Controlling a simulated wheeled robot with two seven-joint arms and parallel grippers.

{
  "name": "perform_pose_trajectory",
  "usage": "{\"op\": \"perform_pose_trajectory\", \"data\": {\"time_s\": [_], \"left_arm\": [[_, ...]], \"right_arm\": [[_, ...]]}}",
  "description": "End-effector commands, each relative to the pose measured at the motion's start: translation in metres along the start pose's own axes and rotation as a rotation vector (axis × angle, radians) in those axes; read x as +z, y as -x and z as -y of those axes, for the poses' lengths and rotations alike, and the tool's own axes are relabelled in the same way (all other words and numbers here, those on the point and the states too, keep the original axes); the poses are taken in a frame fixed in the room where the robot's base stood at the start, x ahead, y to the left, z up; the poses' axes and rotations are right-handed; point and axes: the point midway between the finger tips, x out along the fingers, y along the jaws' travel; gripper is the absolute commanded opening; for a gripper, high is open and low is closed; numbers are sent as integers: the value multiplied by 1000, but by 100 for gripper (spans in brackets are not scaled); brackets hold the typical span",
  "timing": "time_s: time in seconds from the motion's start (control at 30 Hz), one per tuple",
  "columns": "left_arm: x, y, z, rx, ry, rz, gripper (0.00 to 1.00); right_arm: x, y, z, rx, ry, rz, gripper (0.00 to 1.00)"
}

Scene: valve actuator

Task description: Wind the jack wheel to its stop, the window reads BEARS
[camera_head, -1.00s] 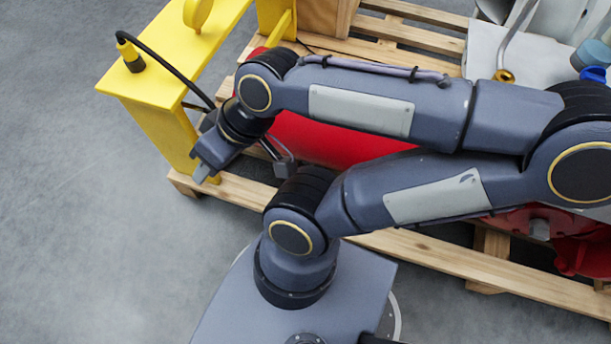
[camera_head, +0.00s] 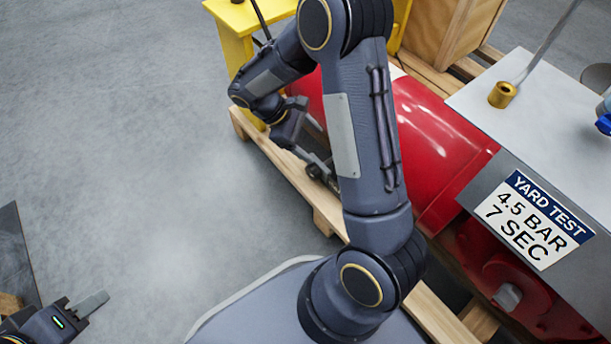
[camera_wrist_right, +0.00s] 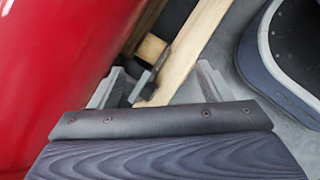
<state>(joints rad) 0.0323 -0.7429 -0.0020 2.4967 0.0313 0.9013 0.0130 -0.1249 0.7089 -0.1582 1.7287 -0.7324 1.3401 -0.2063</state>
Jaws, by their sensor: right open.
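I see no jack wheel and no window reading BEARS in either view. The red cylinder (camera_head: 425,140) of the actuator lies on a wooden pallet, partly behind my right arm; its red side fills the left of the right wrist view (camera_wrist_right: 55,60). My right gripper (camera_head: 318,165) is low beside the cylinder, over the pallet edge. In the right wrist view its fingers (camera_wrist_right: 158,85) stand apart, with a pallet board behind them and nothing held. My left gripper (camera_head: 88,304) is at the bottom left, over bare floor, away from the actuator; its jaw gap is not clear.
A yellow stand (camera_head: 233,35) is at the pallet's far left end, with a wooden crate (camera_head: 450,40) nearby. A grey box with a YARD TEST sign (camera_head: 535,220) stands at right. A dark panel (camera_head: 15,255) is at the left edge.

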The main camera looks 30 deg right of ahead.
Motion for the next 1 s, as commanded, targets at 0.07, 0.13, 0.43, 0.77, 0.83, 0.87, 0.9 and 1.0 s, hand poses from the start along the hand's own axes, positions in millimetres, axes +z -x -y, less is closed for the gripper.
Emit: {"op": "perform_pose_trajectory", "data": {"time_s": [0.07,0.13,0.43,0.77,0.83,0.87,0.9,1.0], "left_arm": [[3,-6,3,0,0,0,36],[5,-9,4,0,0,0,36],[11,-22,10,0,0,0,36],[13,-27,12,0,0,0,36],[14,-28,13,0,0,0,36],[14,-28,13,0,0,0,36],[14,-29,13,0,0,0,36],[16,-32,14,0,0,0,36]], "right_arm": [[-35,-25,-6,83,98,131,71],[-61,-43,-10,161,178,242,71],[-168,-120,2,526,500,662,71],[-216,-161,30,743,654,850,71],[-216,-164,28,751,659,856,71],[-215,-166,25,751,659,857,71],[-212,-168,21,750,658,857,71],[-205,-176,8,747,659,857,71]]}}
